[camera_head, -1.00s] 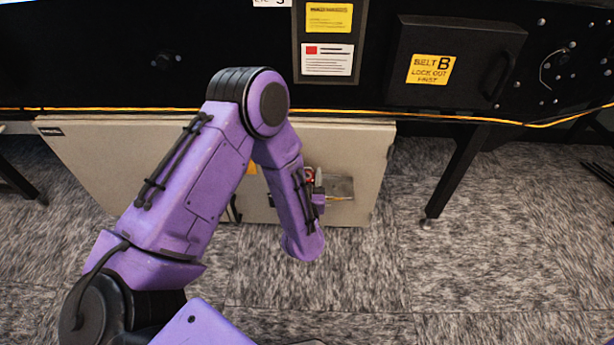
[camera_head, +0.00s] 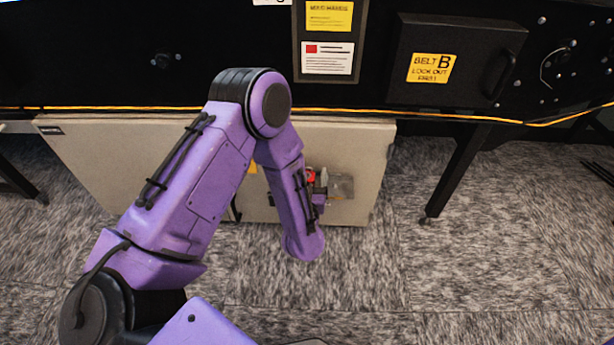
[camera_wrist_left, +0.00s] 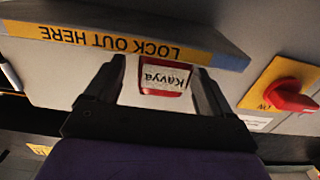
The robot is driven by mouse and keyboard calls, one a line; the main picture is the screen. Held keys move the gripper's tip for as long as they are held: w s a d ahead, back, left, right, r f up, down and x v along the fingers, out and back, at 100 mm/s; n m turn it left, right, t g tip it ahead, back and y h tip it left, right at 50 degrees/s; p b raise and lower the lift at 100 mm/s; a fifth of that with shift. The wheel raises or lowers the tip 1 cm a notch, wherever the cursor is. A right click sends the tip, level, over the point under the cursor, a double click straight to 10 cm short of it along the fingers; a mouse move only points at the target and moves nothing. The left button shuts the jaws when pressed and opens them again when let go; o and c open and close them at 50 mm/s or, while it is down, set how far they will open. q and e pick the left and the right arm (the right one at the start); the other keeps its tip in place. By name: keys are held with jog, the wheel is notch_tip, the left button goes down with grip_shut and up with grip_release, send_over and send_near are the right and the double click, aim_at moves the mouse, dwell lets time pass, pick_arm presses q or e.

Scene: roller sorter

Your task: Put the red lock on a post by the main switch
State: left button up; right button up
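The red lock (camera_wrist_left: 163,76), with a white label reading "Kavya", shows in the left wrist view behind the edge of the "LOCK OUT HERE" shelf (camera_wrist_left: 105,40). My left gripper (camera_wrist_left: 160,72) is open, its dark fingers on either side of the lock, with a visible gap at the left one. Whether the lock's shackle is around a post is hidden. The main switch (camera_wrist_left: 290,98), a red knob on a yellow plate, is at the right. In the head view, the red lock (camera_head: 311,175) shows beside my left forearm. My right gripper is not in view.
A beige cabinet (camera_head: 100,160) stands below the black machine frame. A black box marked "BELT B" (camera_head: 455,65) is at upper right. An orange cable (camera_head: 480,118) runs along the frame. Table legs stand at both sides. The carpet in front is clear.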

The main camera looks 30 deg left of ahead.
pick_arm(q)
jog(key=shift+s+d, duration=0.15)
jog(key=p+v, duration=0.3)
jog(key=v, duration=0.7)
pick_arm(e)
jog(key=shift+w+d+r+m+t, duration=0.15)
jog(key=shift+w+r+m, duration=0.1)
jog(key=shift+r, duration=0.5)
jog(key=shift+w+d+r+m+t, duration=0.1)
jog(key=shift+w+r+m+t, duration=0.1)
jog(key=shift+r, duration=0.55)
